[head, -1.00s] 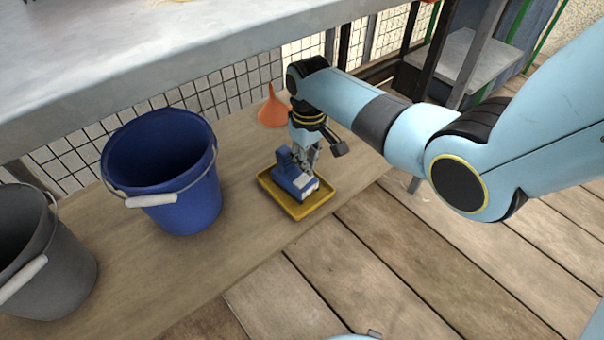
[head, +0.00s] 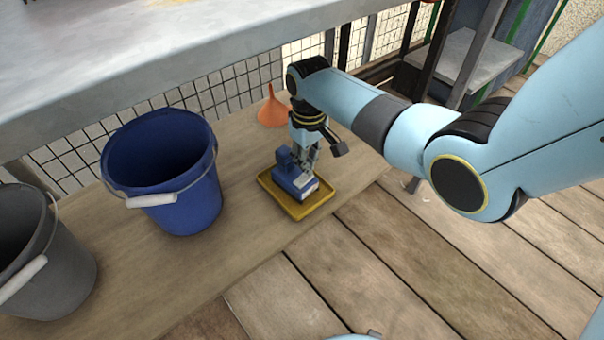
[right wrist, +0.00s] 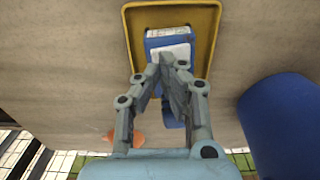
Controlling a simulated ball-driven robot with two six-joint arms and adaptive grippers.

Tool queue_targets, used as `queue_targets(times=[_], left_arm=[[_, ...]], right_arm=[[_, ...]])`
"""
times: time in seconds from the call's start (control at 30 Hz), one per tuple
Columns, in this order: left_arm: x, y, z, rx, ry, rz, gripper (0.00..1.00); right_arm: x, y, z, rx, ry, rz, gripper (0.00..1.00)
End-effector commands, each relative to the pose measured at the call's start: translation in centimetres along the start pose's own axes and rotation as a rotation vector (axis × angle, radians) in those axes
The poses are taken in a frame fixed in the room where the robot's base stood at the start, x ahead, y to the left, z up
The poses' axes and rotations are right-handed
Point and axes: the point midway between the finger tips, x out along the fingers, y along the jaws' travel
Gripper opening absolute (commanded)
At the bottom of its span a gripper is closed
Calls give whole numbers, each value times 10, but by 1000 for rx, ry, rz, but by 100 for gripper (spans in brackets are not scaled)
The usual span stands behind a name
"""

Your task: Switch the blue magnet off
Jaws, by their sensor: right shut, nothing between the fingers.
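The blue magnet (head: 295,178) is a small blue block with a light label, sitting in a shallow yellow tray (head: 300,212) on the wooden board. It also shows in the right wrist view (right wrist: 168,37), partly hidden behind my fingers. My right gripper (head: 309,165) points down at the magnet, its fingertips shut and empty, at or just above its upper side. In the right wrist view the fingertips (right wrist: 168,62) meet over the magnet's near part. I cannot tell whether they touch it. A switch on the magnet is not clearly visible. My left gripper is not in view.
A blue bucket (head: 180,210) stands left of the tray, and a grey bucket (head: 60,275) is further left. An orange funnel (head: 272,110) stands behind the tray. A grey table (head: 150,55) overhangs the back. The board between the bucket and tray is clear.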

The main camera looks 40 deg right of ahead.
Motion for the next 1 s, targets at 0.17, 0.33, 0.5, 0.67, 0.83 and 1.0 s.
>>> queue_targets(times=[0.17, 0.33, 0.5, 0.67, 0.83, 1.0], left_arm=[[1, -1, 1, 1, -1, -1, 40], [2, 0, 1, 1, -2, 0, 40], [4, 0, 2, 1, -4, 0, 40], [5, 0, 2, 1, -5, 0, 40], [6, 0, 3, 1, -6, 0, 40], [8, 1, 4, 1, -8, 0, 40]], right_arm=[[0, 0, 0, 0, 0, 0, 0], [3, 0, 0, 0, 0, 0, 0], [5, 0, 0, 0, -1, 0, 0], [8, 0, 0, 0, -1, 0, 0], [10, 0, 0, 0, -1, 0, 0], [13, 0, 0, 0, -1, 0, 0]])
